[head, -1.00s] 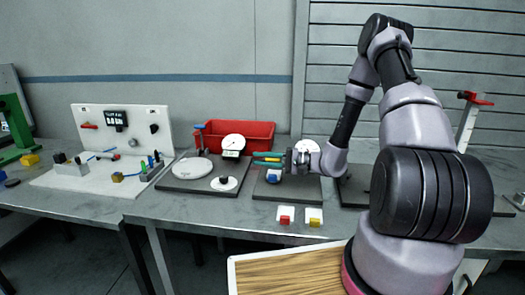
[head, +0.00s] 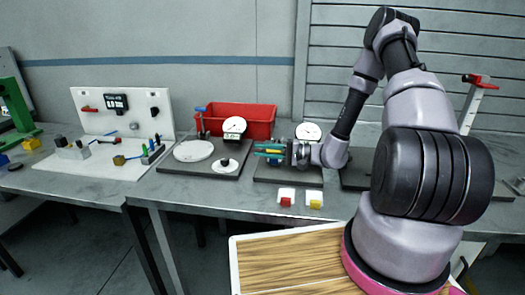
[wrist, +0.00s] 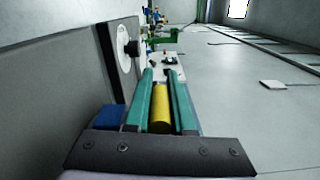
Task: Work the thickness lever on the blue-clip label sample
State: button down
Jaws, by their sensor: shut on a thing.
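My gripper (head: 268,154), with green fingers, is low over the middle dark base plate (head: 262,178). In the wrist view its fingers (wrist: 159,98) are shut on a yellow cylinder (wrist: 161,108) lying between them. A blue block (wrist: 110,117) shows just left of the fingers. A white round dial (head: 308,131) stands behind my gripper; in the wrist view a white dial face with a black knob (wrist: 130,50) is ahead on the left. My fingers hide much of what is under them. I cannot make out a label sample with a blue clip.
Two small white trays, one with a red block (head: 286,201) and one with a yellow block (head: 315,203), lie in front of the plate. A red bin (head: 258,121) stands behind. A dark plate with a dial and white discs (head: 193,151) is on the left. The front bench strip is mostly clear.

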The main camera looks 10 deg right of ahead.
jog(key=c, duration=0.8)
grip_release()
jog(key=shift+o, duration=0.2)
notch_tip(320, 180, up, 10)
